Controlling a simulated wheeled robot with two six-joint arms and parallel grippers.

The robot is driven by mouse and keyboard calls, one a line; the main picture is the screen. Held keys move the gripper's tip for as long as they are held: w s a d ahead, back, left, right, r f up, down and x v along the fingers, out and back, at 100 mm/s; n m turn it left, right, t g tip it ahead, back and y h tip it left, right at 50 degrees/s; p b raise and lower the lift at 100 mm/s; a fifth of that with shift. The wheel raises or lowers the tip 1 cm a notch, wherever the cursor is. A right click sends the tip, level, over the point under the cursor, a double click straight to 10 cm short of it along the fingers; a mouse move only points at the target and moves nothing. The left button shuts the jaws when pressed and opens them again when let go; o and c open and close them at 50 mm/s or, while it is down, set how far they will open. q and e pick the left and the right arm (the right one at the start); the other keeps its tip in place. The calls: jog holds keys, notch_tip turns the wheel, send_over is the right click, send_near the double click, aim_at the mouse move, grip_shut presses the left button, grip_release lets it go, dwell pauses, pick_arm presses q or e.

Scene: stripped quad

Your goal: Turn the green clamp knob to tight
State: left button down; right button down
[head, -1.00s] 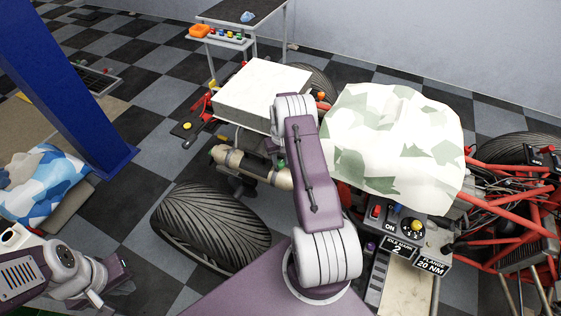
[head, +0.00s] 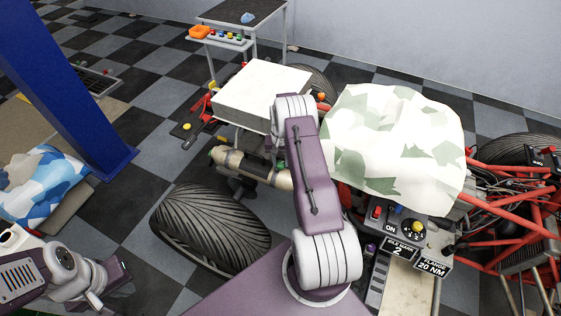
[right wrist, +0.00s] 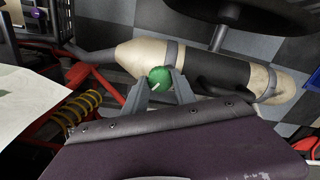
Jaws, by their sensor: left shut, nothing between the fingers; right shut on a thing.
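The green clamp knob (right wrist: 160,78) shows in the right wrist view, beside the beige and black cylinder and its metal band. A pale line marks its face. My right gripper (right wrist: 160,84) is shut on the knob, with one finger on each side of it. In the head view the knob and the right fingertips are hidden behind my right arm; the cylinder (head: 238,163) shows to the left of that arm. My left gripper (head: 97,304) is shut and empty at the lower left of the head view, far from the knob.
A white box (head: 262,95) stands behind the cylinder, and a camouflage cloth (head: 390,145) covers parts to the right. A large tyre (head: 210,225) lies in front. A blue post (head: 65,95) and red frame tubes (head: 510,205) stand at the sides.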

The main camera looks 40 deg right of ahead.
aim_at(280, 163)
jog(key=c, duration=1)
grip_release()
notch_tip(280, 163, up, 9)
jog(key=shift+r+p, duration=0.1)
jog(key=shift+p, duration=0.25)
